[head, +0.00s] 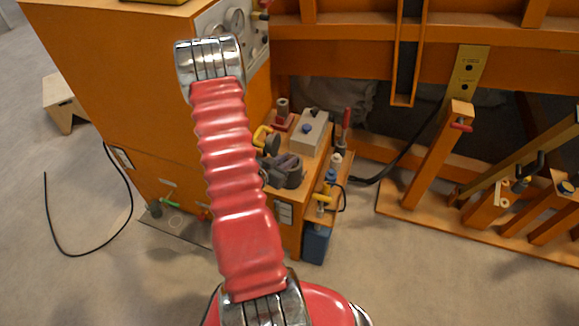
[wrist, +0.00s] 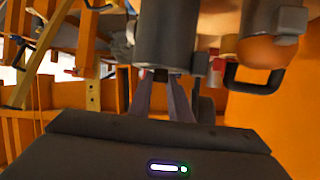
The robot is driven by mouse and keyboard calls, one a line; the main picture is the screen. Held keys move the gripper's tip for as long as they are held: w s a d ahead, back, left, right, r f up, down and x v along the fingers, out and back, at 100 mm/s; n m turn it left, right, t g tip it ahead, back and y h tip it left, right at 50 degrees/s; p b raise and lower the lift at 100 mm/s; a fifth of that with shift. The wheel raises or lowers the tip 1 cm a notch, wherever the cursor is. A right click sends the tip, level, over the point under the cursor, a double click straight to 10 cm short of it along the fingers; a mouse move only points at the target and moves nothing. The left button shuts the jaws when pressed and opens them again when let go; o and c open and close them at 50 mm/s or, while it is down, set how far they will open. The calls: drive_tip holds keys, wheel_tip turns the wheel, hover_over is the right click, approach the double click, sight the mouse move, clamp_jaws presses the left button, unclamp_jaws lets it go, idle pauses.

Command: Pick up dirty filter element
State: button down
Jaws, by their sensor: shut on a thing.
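My gripper (wrist: 164,98) shows in the wrist view, with two narrow dark fingers reaching away from its wide dark body. The fingers are shut on a dark grey cylinder (wrist: 165,38), which looks like the dirty filter element. Its outer end is cut off by the top of the picture. In the head view, my red arm covers part of the work spot. Dark grey shapes (head: 287,170) show just right of the arm, at the front of a small orange bench (head: 312,165). I cannot clearly tell gripper from filter there.
A grey box with a blue knob (head: 308,131) stands on the bench. A large orange cabinet (head: 130,80) with gauges stands at the left. A blue container (head: 317,243) is below the bench. Orange frame posts (head: 435,160) stand at the right. The grey floor is mostly clear.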

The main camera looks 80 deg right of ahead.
drive_tip(key=shift+r, duration=0.1)
wheel_tip(320, 180, up, 10)
idle(0.8)
idle(0.6)
